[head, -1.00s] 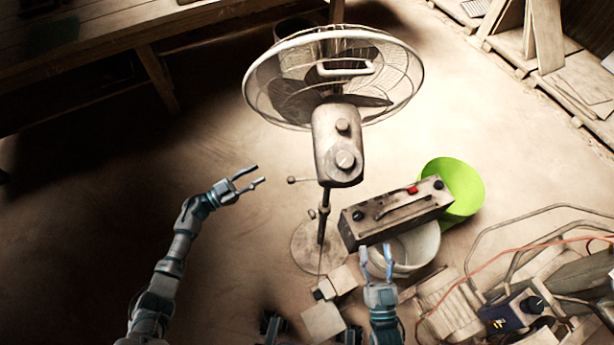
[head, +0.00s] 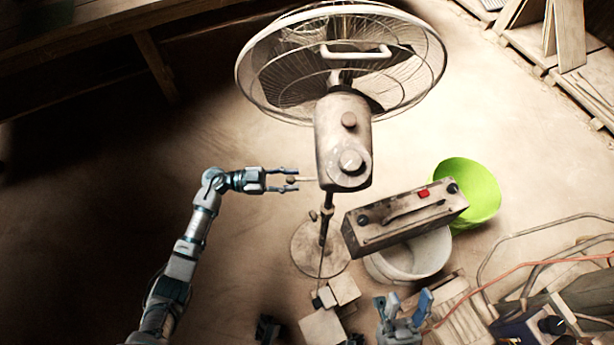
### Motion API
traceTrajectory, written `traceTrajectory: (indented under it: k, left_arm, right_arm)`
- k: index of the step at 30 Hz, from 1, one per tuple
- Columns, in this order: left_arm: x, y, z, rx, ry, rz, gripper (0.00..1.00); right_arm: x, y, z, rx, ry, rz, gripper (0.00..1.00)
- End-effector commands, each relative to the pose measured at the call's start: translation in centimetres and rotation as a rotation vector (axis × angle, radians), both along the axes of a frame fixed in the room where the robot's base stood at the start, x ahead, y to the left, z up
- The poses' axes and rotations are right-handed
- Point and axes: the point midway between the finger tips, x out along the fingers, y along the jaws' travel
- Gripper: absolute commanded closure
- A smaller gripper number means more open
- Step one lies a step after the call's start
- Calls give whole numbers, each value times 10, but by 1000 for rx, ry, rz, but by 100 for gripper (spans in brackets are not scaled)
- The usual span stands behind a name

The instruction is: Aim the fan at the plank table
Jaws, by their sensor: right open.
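The pedestal fan (head: 343,140) stands in the middle of the floor, its back and handle towards me and its grille tilted up and away. A thin rod with a small ball end (head: 291,180) sticks out left from its motor housing. My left gripper (head: 297,180) is open, its fingers above and below the ball end; whether they touch it is unclear. My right gripper (head: 405,300) is open and empty at the bottom, its fingers pointing up. The plank table (head: 110,40) is at the top left, mostly in shadow.
A grey box with a red switch (head: 405,217) rests over a white bucket (head: 410,258), beside a green bucket (head: 468,190). Blocks (head: 325,320) lie by the fan's base. Tubes and cables clutter the lower right. The floor at left is clear.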

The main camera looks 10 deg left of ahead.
Motion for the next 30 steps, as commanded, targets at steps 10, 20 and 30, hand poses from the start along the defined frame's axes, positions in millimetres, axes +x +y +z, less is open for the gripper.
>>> traceTrajectory:
  k: [10, 20, 30]
  left_arm:
    - [9, -42, -1, -1, 1, 0, 64]
    - [10, -44, 1, -1, 0, 1, 71]
    - [10, -44, 0, -1, 0, 1, 100]
  right_arm:
    - [-7, -2, -1, 23, -68, -4, 48]
    - [-4, -2, -2, 23, -66, -3, 48]
    - [-4, -2, -2, 23, -66, -3, 48]
